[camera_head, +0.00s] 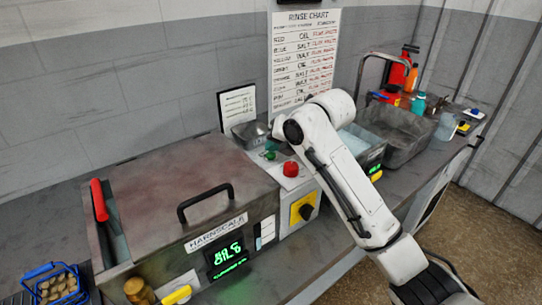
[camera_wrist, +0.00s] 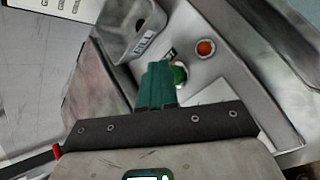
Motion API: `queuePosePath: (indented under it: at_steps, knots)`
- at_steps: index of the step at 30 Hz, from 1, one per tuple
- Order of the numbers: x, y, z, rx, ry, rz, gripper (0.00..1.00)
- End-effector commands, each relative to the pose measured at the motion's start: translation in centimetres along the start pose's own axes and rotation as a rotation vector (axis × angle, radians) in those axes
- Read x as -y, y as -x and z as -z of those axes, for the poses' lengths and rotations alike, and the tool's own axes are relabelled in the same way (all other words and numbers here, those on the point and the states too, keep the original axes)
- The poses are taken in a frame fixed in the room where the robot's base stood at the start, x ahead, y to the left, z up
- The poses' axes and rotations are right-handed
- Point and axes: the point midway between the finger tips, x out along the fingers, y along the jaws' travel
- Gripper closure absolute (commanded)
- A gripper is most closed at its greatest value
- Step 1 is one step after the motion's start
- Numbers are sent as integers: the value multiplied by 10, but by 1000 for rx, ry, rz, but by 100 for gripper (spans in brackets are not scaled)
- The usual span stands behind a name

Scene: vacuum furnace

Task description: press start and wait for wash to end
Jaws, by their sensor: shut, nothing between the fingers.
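The washer is a grey metal box with a closed brown lid (camera_head: 190,190) and a black handle. Its lit green display (camera_head: 228,252) is on the front; I cannot read it surely. A control panel (camera_head: 300,181) beside it carries a red knob (camera_head: 290,168), which looks orange-red in the wrist view (camera_wrist: 206,47). A round green button (camera_wrist: 180,74) sits near it. My gripper (camera_wrist: 158,72) has green fingers, shut and empty, just beside the green button and partly overlapping it in view. I cannot tell whether they touch. My arm hides part of the panel in the head view.
A yellow-backed black rotary switch (camera_head: 303,208) is on the panel front. A small grey bin (camera_head: 250,133) stands behind the panel. A sink basin (camera_head: 398,135) and bottles (camera_head: 418,104) are at right. A basket (camera_head: 52,284) of brass-coloured parts is front left. A rinse chart (camera_head: 303,55) hangs behind.

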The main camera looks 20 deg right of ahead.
Motion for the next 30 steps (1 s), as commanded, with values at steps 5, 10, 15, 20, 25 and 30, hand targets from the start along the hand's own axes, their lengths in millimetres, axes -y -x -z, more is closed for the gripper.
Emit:
queuePosePath:
  at_steps: [5, 10, 15, 20, 25, 30]
  knots:
    - [0, 0, 0, 0, 0, 0, 100]
    - [0, 0, 0, 0, 0, 0, 100]
    - [1, -1, 1, 0, 0, 0, 100]
    - [2, -3, 2, 0, 0, 0, 100]
    - [3, -4, 3, 0, 0, 0, 100]
    - [4, -5, 4, 0, 0, 0, 100]
